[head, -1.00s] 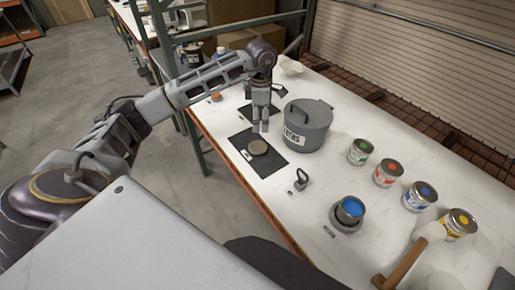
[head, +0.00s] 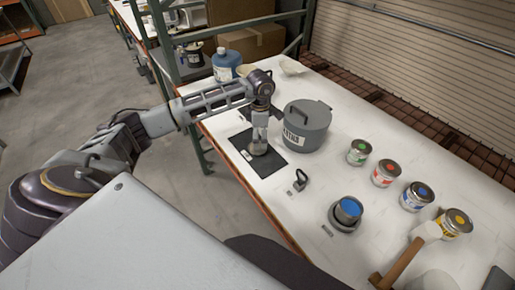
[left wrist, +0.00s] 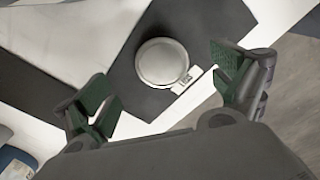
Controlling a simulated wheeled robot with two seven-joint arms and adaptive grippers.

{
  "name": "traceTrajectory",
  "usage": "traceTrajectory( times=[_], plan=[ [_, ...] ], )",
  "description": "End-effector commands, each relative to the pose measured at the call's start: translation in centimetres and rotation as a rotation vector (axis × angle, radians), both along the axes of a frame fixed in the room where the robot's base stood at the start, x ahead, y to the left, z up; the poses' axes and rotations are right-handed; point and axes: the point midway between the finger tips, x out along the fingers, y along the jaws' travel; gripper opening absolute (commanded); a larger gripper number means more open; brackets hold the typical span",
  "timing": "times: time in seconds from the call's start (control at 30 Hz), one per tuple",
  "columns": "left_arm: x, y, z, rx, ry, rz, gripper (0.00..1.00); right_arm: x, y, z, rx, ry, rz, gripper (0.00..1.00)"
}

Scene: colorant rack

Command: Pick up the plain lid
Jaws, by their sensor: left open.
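The plain lid (left wrist: 162,62) is a round, pale grey disc lying on a black mat (left wrist: 120,85). In the left wrist view it sits ahead of and between the two fingers of my left gripper (left wrist: 160,90), touching neither. The gripper is open and empty. In the head view my left gripper (head: 259,147) points down just over the lid and hides most of it; the mat (head: 272,164) shows around it. A small label (left wrist: 187,80) lies beside the lid. My right gripper is not in view.
A grey lidded pot (head: 306,127) stands close to the right of the gripper. A dark metal clip-like piece (head: 300,181), a blue-filled cup (head: 348,210), several paint cans (head: 386,174) and a mallet (head: 405,256) are nearer. A blue bottle (head: 226,66) stands behind the arm.

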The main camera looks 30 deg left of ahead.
Motion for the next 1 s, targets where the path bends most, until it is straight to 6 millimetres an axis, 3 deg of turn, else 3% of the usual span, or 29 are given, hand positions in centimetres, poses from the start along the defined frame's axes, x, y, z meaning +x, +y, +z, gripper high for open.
traceTrajectory(
  times=[0.37, 0.8, 1.0],
  plan=[
    [-0.2, 0.2, -0.7, -0.001, 0.003, 0.0, 0.95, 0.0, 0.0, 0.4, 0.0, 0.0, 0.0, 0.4],
    [-0.5, 0.7, -4.6, 0.0, 0.002, 0.0, 0.95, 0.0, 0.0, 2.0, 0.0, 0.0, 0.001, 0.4],
    [-0.5, 0.7, -5.2, 0.0, 0.001, 0.0, 0.95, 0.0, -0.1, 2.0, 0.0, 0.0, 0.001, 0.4]
  ],
)
